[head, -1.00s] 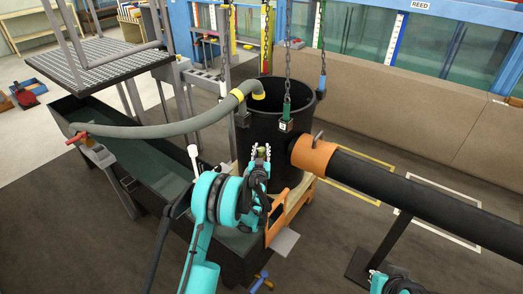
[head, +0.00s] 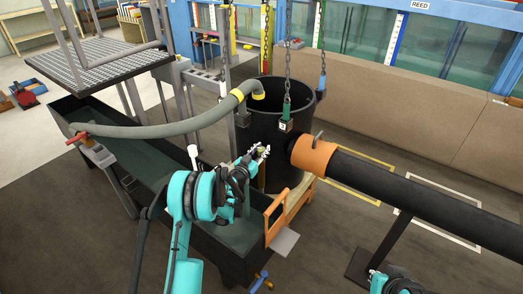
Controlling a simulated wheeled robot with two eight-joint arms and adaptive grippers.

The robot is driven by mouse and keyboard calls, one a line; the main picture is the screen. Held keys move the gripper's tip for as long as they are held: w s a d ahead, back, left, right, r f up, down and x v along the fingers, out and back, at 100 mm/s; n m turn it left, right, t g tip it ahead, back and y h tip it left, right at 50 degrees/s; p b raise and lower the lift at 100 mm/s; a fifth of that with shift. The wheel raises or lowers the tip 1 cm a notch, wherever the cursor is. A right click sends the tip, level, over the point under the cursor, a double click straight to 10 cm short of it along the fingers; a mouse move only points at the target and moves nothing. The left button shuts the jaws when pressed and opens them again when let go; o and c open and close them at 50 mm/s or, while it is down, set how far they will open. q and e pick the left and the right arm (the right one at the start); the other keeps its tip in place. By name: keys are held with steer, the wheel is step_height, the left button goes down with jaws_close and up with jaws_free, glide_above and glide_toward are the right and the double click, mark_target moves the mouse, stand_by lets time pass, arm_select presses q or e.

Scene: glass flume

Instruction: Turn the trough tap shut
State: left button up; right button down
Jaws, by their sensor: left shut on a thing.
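The long dark trough (head: 72,108) runs from the left down to the lower middle. A tap with a blue handle and brass body (head: 262,282) shows low at its near end. A red-handled valve (head: 77,138) sits at its far left end, beside the grey hose. My left gripper (head: 262,152) is in front of the black barrel (head: 270,120), well above the blue-handled tap and apart from it. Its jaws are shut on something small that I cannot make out. Only a teal part of my right arm shows at the bottom right; its fingers are out of view.
The grey hose (head: 150,131) arches from the trough's left end to the barrel. A thick black pipe with an orange collar (head: 313,156) reaches right from the barrel. An orange frame (head: 278,213) stands by the trough's near end. Chains hang above the barrel. Floor is clear at lower left.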

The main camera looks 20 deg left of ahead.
mark_target(262, 149)
arm_select(q)
steer(key=m+g+h, duration=0.1)
steer(key=m+h, duration=0.1)
steer(key=h, duration=0.1)
steer(key=m+g+h, duration=0.2)
steer(key=h, duration=0.1)
steer(key=shift+a+m+h, duration=0.15)
steer(key=shift+m+h, duration=0.15)
steer(key=m+g+h, duration=0.4)
steer(key=shift+g, duration=0.4)
steer(key=shift+m+g+h, duration=0.3)
steer(key=shift+h, duration=0.1)
steer(key=o, duration=1.2)
steer(key=shift+d, duration=0.2)
step_height(262, 149, up, 10)
